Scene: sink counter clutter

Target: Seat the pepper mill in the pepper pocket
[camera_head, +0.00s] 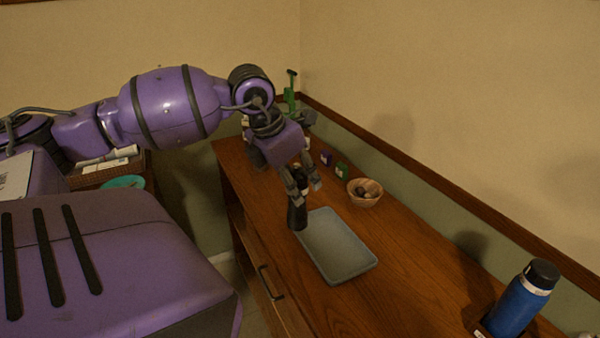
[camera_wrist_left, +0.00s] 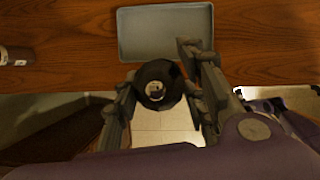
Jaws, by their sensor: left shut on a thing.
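The pepper mill (camera_head: 297,215), a dark upright body, is in my left gripper (camera_head: 303,186), which is shut on it. It hangs beside the left edge of the grey tray (camera_head: 347,252), near the counter's front edge. In the left wrist view the mill's round dark top (camera_wrist_left: 157,85) sits between the fingers of the left gripper (camera_wrist_left: 160,100), with pale floor visible below it and the tray (camera_wrist_left: 165,32) beyond. Its lower end is hidden in that view. I cannot pick out the pepper pocket for certain. My right gripper is not in view.
A bowl (camera_head: 365,192) with round items and small green (camera_head: 342,170) and purple (camera_head: 326,158) boxes stand behind the tray. A blue bottle (camera_head: 518,303) stands in a dark holder at bottom right. The counter between tray and bottle is clear. A wall runs along the back.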

